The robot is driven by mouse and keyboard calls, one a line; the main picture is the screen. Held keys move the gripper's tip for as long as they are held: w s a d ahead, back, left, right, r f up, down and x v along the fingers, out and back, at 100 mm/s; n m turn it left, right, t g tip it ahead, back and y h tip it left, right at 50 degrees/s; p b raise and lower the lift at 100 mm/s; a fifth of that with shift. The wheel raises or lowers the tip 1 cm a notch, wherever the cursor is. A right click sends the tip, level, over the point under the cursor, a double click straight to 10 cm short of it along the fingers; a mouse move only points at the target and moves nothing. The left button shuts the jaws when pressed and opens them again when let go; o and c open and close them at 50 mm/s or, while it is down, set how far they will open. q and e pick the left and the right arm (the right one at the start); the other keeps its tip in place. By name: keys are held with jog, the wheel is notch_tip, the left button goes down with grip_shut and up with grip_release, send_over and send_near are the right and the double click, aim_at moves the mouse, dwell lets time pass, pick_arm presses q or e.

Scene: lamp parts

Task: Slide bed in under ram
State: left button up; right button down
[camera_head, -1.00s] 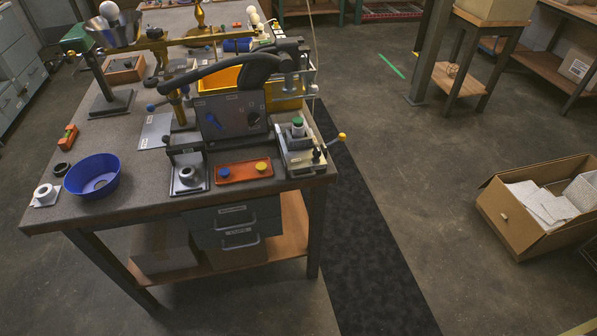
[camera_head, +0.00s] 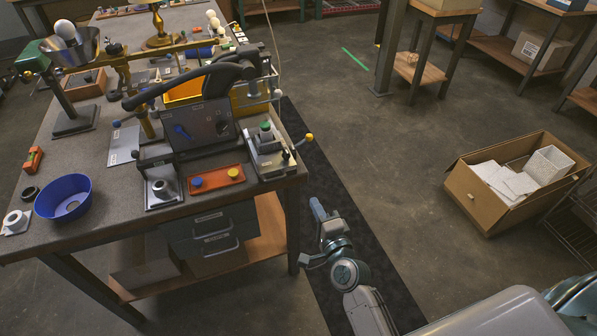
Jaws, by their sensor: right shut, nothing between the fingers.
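The press stands at the front right of the workbench, with a grey body (camera_head: 203,125) and a long black lever (camera_head: 185,84). At its right, a light metal slide bed (camera_head: 269,158) sits near the bench's right edge. It carries a green-topped part (camera_head: 265,128) and has a yellow-knobbed handle (camera_head: 308,137). I cannot tell the ram apart clearly behind the lever. My right gripper (camera_head: 317,209) is shut and empty, over the floor just right of the bench, apart from and nearer than the bed. My left gripper is not in view.
An orange tray (camera_head: 216,179) with blue and yellow buttons lies in front of the press. A blue bowl (camera_head: 63,197) and a funnel stand (camera_head: 72,122) are at the left. A cardboard box (camera_head: 487,209) is on the floor at the right. The floor between is clear.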

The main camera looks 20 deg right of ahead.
aim_at(295, 166)
jog(key=w, duration=0.6)
jog(key=w+p, duration=0.1)
jog(key=w, duration=0.5)
jog(key=shift+a+f, duration=0.1)
jog(key=shift+a, duration=0.1)
jog(key=shift+w, duration=0.6)
jog(key=w+b, duration=0.1)
jog(key=w, duration=0.7)
jog(key=shift+w+a, duration=0.15)
jog(key=shift+w, duration=0.2)
